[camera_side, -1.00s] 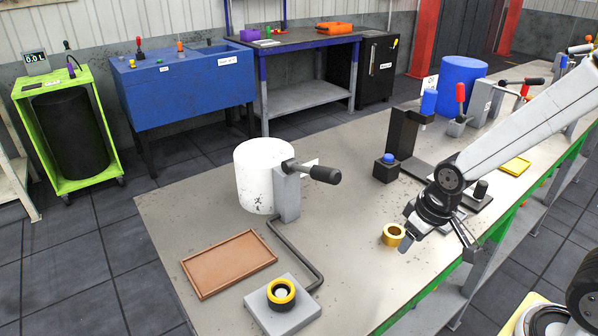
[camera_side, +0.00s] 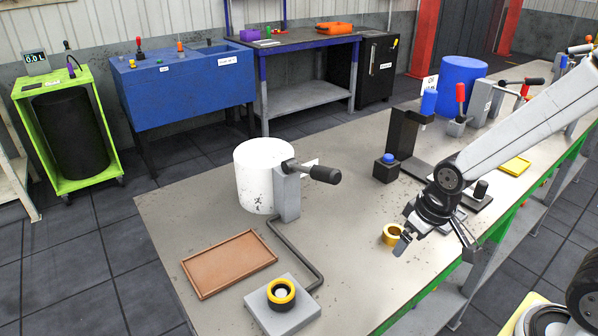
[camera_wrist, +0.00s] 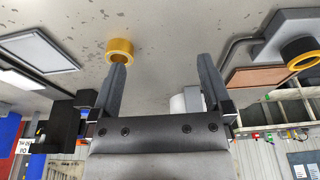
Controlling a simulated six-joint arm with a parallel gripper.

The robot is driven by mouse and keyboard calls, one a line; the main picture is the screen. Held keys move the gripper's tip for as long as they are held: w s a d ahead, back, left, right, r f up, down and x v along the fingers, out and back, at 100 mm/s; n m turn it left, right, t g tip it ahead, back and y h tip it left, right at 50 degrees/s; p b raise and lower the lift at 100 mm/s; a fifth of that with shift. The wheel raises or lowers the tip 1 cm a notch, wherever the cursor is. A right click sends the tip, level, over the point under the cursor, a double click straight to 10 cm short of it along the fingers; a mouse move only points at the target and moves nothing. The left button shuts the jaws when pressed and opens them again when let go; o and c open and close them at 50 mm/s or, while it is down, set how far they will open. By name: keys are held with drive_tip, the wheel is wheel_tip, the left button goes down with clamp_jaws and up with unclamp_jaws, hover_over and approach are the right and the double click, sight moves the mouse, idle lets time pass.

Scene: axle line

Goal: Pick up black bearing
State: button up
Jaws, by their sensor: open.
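A black ring with a yellow rim (camera_side: 281,292) sits on a grey block at the front of the bench. It may be the black bearing; it also shows at the right edge of the wrist view (camera_wrist: 299,53). My gripper (camera_side: 402,243) is open and empty, well to the right of that block. A gold ring (camera_side: 391,234) lies on the bench close beside my fingers, which partly cover it. In the wrist view the gold ring (camera_wrist: 119,47) shows beyond the left fingertip, and nothing is between my fingers (camera_wrist: 163,72).
A brown tray (camera_side: 229,264) lies left of the grey block (camera_side: 283,315). A white cylinder (camera_side: 262,175) with a black-handled clamp (camera_side: 318,174) stands behind. A black press stand (camera_side: 400,140) is behind my gripper. Bench between block and gripper is mostly clear.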

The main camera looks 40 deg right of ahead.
drive_tip(key=w+a+g, duration=0.1)
drive_tip(key=w+a, duration=0.7)
drive_tip(key=a, duration=0.3)
drive_tip(key=g, duration=0.2)
hover_over(281, 294)
drive_tip(key=shift+r, duration=0.3)
drive_tip(key=shift+f, duration=1.3)
drive_tip(key=shift+f, duration=2.6)
clamp_jaws()
